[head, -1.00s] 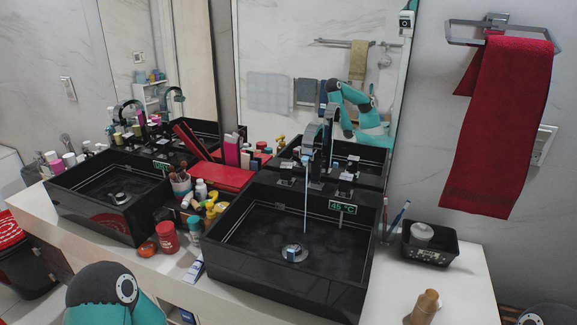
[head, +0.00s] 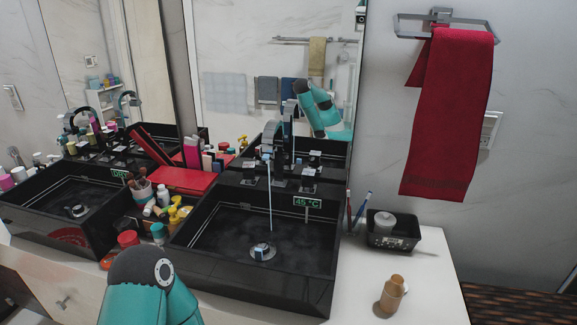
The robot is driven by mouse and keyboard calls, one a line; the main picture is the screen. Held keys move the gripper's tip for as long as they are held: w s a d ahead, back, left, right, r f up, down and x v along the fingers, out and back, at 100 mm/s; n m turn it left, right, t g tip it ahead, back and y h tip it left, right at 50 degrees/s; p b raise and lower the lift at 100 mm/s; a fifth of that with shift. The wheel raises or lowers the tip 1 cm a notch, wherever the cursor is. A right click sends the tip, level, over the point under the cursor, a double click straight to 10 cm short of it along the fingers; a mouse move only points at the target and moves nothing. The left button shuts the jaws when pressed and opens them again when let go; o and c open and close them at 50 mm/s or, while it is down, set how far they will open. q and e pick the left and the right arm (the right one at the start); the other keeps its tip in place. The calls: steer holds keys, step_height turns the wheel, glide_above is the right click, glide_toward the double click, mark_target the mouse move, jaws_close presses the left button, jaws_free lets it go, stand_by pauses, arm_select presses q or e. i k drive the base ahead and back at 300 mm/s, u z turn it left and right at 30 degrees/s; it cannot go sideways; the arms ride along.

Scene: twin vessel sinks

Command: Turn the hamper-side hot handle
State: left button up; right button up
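Two black vessel sinks stand on the white counter. The left sink (head: 38,210) has a dark curved tap (head: 85,122) behind it. Its small green display (head: 119,173) is partly covered and hard to read; its handles are not clearly distinguishable among the clutter. The right sink (head: 190,262) has a tap (head: 287,125) with a stream of water running into the basin. Its display (head: 306,203) reads 45 °C. Small handles (head: 249,176) and (head: 308,181) stand on either side of that tap. A teal arm link of mine shows at the bottom; neither gripper is in view.
Bottles and a brush cup (head: 140,190) crowd the gap between the sinks, with a red box (head: 180,180) behind. A black basket (head: 392,238) and a tan bottle (head: 391,294) stand on the right counter. A red towel (head: 450,115) hangs above.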

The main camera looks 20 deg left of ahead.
mark_target(249, 168)
steer(key=u, duration=0.8)
steer(key=i, duration=0.15)
steer(key=z, duration=2.4)
steer(key=k, duration=2.35)
steer(key=u, duration=0.75)
steer(key=i, duration=1)
steer(key=z, duration=0.05)
